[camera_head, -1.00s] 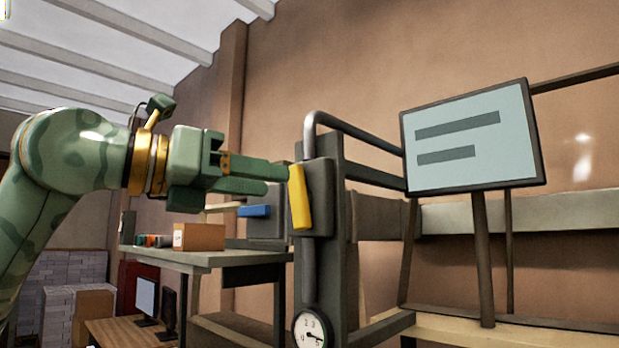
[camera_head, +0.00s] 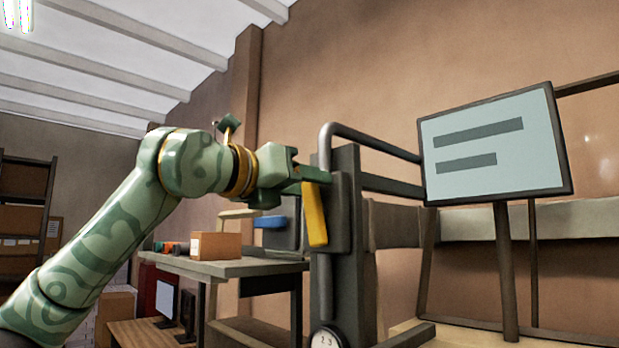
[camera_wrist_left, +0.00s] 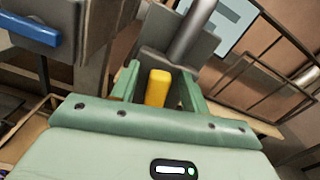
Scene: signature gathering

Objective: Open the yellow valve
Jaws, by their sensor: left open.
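The yellow valve handle (camera_head: 315,214) hangs tilted slightly from vertical on the front of a dark grey post with a curved pipe. My left gripper (camera_head: 318,178) comes in from the left at the handle's upper end. In the left wrist view, the yellow handle (camera_wrist_left: 158,88) shows between the two green fingers of my left gripper (camera_wrist_left: 157,82), with a gap beside it. The jaws are open. The head view hides part of the fingertips at the handle. My right gripper is not in view.
A round gauge (camera_head: 326,338) sits low on the post. A blue handle (camera_head: 270,222) and a cardboard box (camera_head: 215,245) are behind on a grey table (camera_head: 230,268). A sign board (camera_head: 495,145) stands right of the post.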

